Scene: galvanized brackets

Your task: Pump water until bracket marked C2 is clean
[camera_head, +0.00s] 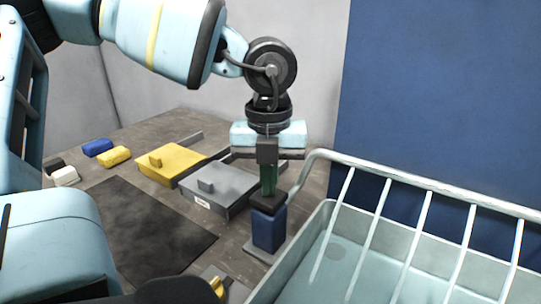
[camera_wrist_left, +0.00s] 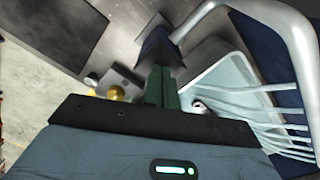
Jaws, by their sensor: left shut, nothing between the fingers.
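My left gripper (camera_head: 268,192) points straight down, shut and empty. Its green fingertips are at or just above the dark cap of a blue upright block (camera_head: 268,232), which looks like the pump; whether they touch, I cannot tell. The blue block also shows in the left wrist view (camera_wrist_left: 156,46), just beyond the fingertips (camera_wrist_left: 160,72). A pale basin (camera_head: 322,222) with a wire rack (camera_head: 420,184) above it stands to the right. I see no legible C2 mark, and cannot make out a bracket in the basin. My right gripper is not in view.
A yellow box (camera_head: 172,160) and a grey box (camera_head: 222,184) with a small unreadable label lie left of the blue block. Small blue (camera_head: 98,147), yellow (camera_head: 115,156) and white (camera_head: 66,176) blocks lie further left. A dark mat (camera_head: 140,232) lies in front. A blue panel (camera_head: 440,90) stands behind.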

